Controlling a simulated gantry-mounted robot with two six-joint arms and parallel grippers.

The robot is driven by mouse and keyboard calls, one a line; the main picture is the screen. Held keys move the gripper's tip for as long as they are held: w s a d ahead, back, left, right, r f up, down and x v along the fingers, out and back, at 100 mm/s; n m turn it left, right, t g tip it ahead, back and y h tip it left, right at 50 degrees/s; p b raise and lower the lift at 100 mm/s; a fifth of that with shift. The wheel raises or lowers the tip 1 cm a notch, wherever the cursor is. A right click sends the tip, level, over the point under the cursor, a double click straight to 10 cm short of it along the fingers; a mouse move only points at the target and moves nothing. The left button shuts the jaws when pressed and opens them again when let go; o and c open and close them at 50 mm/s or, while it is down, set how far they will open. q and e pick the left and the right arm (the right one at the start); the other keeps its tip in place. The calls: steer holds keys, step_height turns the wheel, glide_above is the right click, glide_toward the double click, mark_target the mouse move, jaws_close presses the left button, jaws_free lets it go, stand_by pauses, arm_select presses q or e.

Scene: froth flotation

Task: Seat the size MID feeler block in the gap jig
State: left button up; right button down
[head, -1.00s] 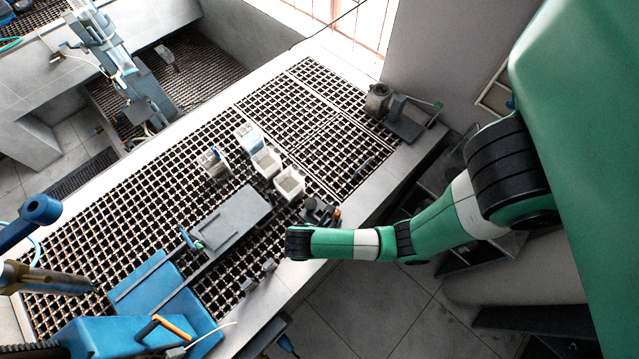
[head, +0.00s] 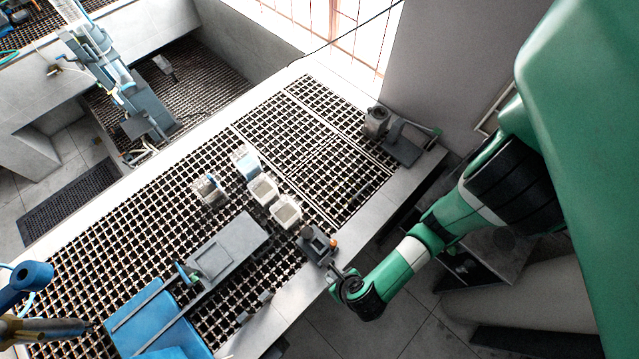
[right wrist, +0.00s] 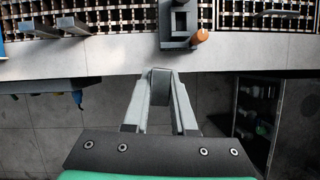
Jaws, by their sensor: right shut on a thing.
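My right gripper (head: 338,277) is beyond the front edge of the bench, just below the gap jig (head: 318,243), a dark grey fixture with an orange knob. In the right wrist view its fingers (right wrist: 161,74) converge on a small grey block (right wrist: 160,82), apart from the jig (right wrist: 179,24). The block's size mark cannot be read. Two other small grey feeler blocks lie near the bench edge, one (head: 265,295) farther right than the other (head: 242,317). They also show at the upper left of the right wrist view (right wrist: 73,26). My left gripper is not in view.
White trays (head: 286,211) stand on the bench grating. A grey plate (head: 238,240) and a blue machine part (head: 150,320) lie to the left. A grey instrument (head: 402,150) stands at the far right.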

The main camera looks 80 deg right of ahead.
steer(key=shift+s+a+r+n, duration=0.2)
steer(key=shift+s+n, duration=0.05)
steer(key=shift+n, duration=0.55)
steer(key=shift+w+d+f+b, duration=0.15)
steer(key=shift+w+d+f, duration=0.85)
steer(key=shift+d+f, duration=1.15)
steer(key=shift+w+d+f+b, duration=0.1)
steer(key=shift+w+d+f, duration=0.9)
steer(key=shift+d+f, duration=1.15)
steer(key=shift+w+d+f+b, duration=0.15)
steer(key=shift+w+d+f, duration=0.85)
steer(key=shift+d+f, duration=1.15)
steer(key=shift+a+f, duration=0.1)
steer(key=shift+a, duration=0.05)
steer(key=shift+f, duration=0.15)
steer(key=c, duration=0.7)
jaws_free()
